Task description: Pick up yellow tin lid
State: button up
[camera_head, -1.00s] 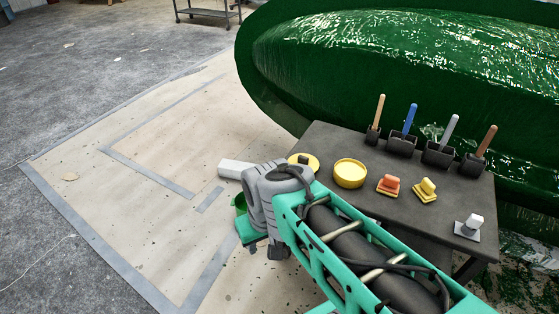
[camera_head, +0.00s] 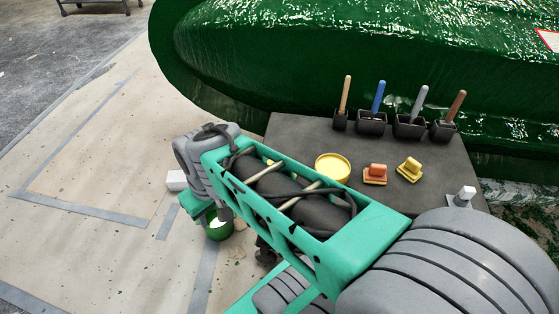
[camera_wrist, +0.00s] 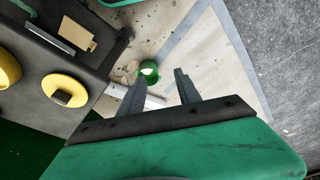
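The yellow tin lid (camera_wrist: 64,91) is a flat round disc with a small brownish block at its middle, lying on the dark table, left of my gripper in the wrist view. In the head view my arm hides the fingers.
The dark table (camera_head: 300,130) also holds several black holders with coloured handles, an orange block (camera_head: 375,174) and a yellow block (camera_head: 409,169). The green hull (camera_head: 300,60) rises behind. A green bucket (camera_head: 217,227) stands on the floor. The floor at left is mostly open.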

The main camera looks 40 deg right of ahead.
jog(key=w+d+r+n+y+p, duration=0.1)
jog(key=w+d+n+p, duration=0.15)
jog(key=d, duration=0.45)
jog(key=w+d+r+n+p, duration=0.1)
jog(key=w+d+p, duration=0.2)
jog(key=d, duration=0.4)
jog(key=s+d+f+n+p, duration=0.1)
jog(key=d, duration=0.3)
jog(key=s+d+f+n+t+y+p, duration=0.1)
jog(key=d, duration=0.4)
jog(key=s+d+f+n, duration=0.1)
jog(key=d, duration=0.3)
jog(key=shift+d+f+y+p, duration=0.15)
jog(key=shift+d+y+p, duration=0.15)
jog(key=shift+d+p, duration=0.1)
jog(key=shift+t, duration=0.3)
jog(key=x, duration=0.6)
jog(key=shift+w+f+b, duration=0.2)
jog(key=shift+w+b, duration=0.15)
jog(key=shift+b, duration=0.05)
grip_shut()
